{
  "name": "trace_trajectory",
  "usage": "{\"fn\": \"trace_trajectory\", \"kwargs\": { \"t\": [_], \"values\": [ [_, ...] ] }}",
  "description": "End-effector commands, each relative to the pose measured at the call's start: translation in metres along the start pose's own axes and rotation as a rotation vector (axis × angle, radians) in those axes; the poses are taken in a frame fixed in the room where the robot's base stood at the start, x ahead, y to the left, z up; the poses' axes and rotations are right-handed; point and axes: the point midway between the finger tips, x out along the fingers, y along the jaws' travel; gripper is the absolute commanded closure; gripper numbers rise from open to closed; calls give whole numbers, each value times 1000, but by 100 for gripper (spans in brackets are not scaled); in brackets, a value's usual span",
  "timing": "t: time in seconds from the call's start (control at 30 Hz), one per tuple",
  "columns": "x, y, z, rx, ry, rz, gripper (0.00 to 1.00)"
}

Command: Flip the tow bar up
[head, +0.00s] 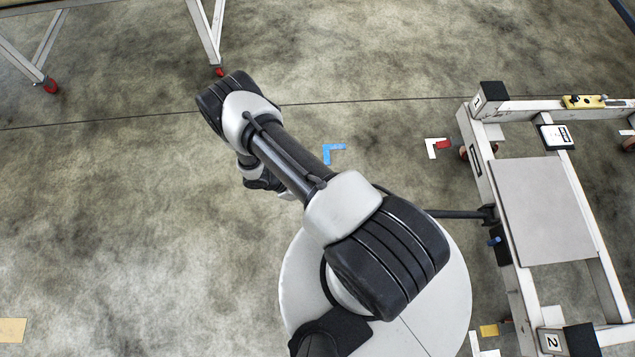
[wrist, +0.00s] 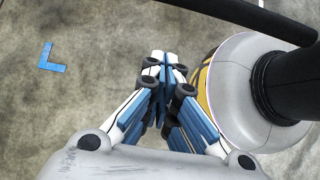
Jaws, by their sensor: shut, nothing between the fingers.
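The tow bar (head: 458,213) is a thin dark bar in the head view. It sticks out to the left, roughly level, from the left side of the white-framed trolley (head: 483,165). Its left end is hidden behind my arm. My gripper (wrist: 163,62) is shut and empty in the wrist view, over bare floor. In the head view it is mostly hidden under my forearm, to the left of the bar and apart from the visible part. A black tube (wrist: 240,12) crosses the top right of the wrist view; I cannot tell if it is the tow bar.
A blue floor mark (head: 328,150) lies between my arm and the trolley, and it also shows in the wrist view (wrist: 47,62). A grey panel (head: 545,210) lies on the trolley. A wheeled frame (head: 205,30) stands at the top left.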

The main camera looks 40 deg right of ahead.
Motion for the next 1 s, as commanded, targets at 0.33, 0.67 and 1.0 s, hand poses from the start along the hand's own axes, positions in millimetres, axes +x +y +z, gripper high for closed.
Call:
{"fn": "trace_trajectory", "kwargs": {
  "t": [0.33, 0.67, 1.0],
  "values": [
    [78, -1, -2, 1, -1, -4, 100],
    [58, 0, 36, 0, -1, 0, 100],
    [58, 0, 38, 0, -1, 0, 100]
  ]
}}
